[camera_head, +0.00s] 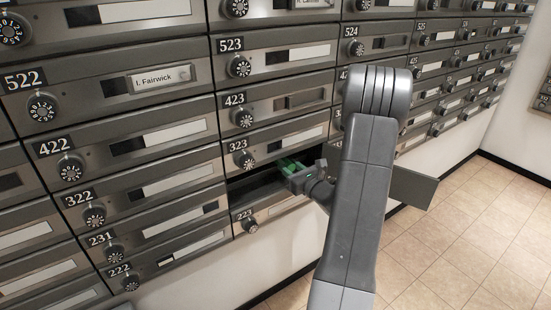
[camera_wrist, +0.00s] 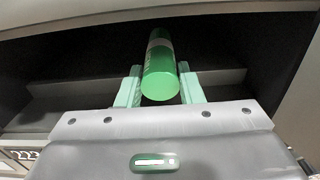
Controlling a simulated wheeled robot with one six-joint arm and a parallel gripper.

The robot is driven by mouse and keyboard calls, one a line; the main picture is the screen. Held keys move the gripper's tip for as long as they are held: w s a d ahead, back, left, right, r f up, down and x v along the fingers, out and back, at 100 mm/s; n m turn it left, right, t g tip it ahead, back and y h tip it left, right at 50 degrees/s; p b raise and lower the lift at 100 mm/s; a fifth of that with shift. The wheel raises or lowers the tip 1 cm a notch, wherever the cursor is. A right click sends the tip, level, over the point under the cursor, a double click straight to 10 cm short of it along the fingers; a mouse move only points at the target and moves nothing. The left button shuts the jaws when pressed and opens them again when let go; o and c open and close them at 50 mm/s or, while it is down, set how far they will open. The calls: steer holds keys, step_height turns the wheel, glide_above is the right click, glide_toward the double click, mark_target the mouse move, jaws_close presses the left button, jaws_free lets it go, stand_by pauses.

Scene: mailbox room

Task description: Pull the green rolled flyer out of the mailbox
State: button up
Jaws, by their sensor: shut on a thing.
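The green rolled flyer (camera_wrist: 160,72) shows in the wrist view as a green cylinder with a pale band, its near end toward the camera. My gripper (camera_wrist: 160,88) is shut on it, with one pale green finger on each side. In the head view my gripper (camera_head: 291,169) is at the opening of the mailbox (camera_head: 240,187) below number 323, and green shows at its fingers. The flyer's far end lies in the dark compartment and is hard to make out. The mailbox door (camera_head: 412,187) hangs open to the right of my arm.
Closed mailboxes with numbered dials surround the opening, such as 323 (camera_head: 240,152) above and 223 (camera_head: 247,221) below. The open door juts into the room beside my arm. The tiled floor (camera_head: 470,235) at right is clear.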

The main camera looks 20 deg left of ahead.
steer(key=b+v, duration=0.1)
steer(key=v, duration=1.8)
steer(key=shift+s+d, duration=0.25)
steer(key=shift+f, duration=0.1)
